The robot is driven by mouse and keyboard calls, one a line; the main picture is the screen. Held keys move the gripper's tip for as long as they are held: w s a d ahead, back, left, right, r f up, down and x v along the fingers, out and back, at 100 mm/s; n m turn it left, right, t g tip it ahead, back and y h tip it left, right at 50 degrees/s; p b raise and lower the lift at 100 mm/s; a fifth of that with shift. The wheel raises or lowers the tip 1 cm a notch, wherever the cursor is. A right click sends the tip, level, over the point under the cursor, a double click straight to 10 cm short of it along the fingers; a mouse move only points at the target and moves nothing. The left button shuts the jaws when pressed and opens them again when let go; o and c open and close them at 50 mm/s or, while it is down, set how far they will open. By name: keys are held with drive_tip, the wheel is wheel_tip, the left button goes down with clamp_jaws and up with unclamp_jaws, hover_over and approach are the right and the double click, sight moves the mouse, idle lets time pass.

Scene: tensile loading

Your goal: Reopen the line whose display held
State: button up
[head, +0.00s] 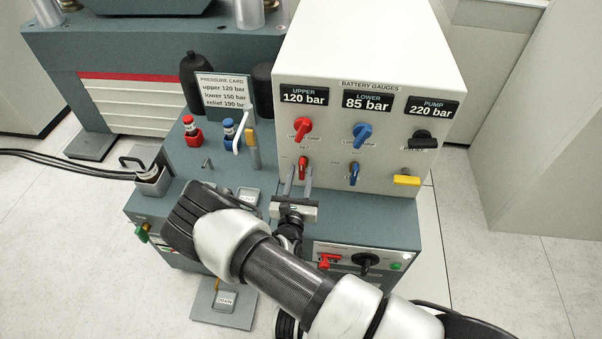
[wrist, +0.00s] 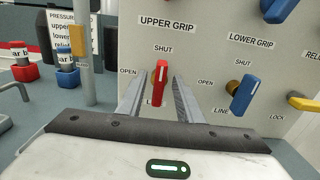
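The gauge box shows an upper display (head: 304,96) reading 120 bar, a lower display (head: 367,101) reading 85 bar and a pump display (head: 434,106) reading 220 bar. The pressure card (head: 223,90) lists upper 120, lower 150, relief 190 bar. The red upper grip line handle (wrist: 160,82) stands nearly upright, towards SHUT, with OPEN at its left. The blue lower grip line handle (wrist: 242,94) is also near upright, leaning slightly, below SHUT. My gripper (wrist: 159,88) is open, its fingers either side of the red handle with visible gaps; it also shows in the head view (head: 298,181).
Above the line handles are a larger red knob (head: 302,129), a blue knob (head: 361,135) and a black knob (head: 421,139). A yellow handle (head: 406,180) is at lower right. Red (head: 191,131) and blue (head: 229,130) fittings and a yellow-tagged post (head: 252,148) stand at the left.

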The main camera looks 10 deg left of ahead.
drive_tip(key=shift+w, duration=0.65)
clamp_jaws()
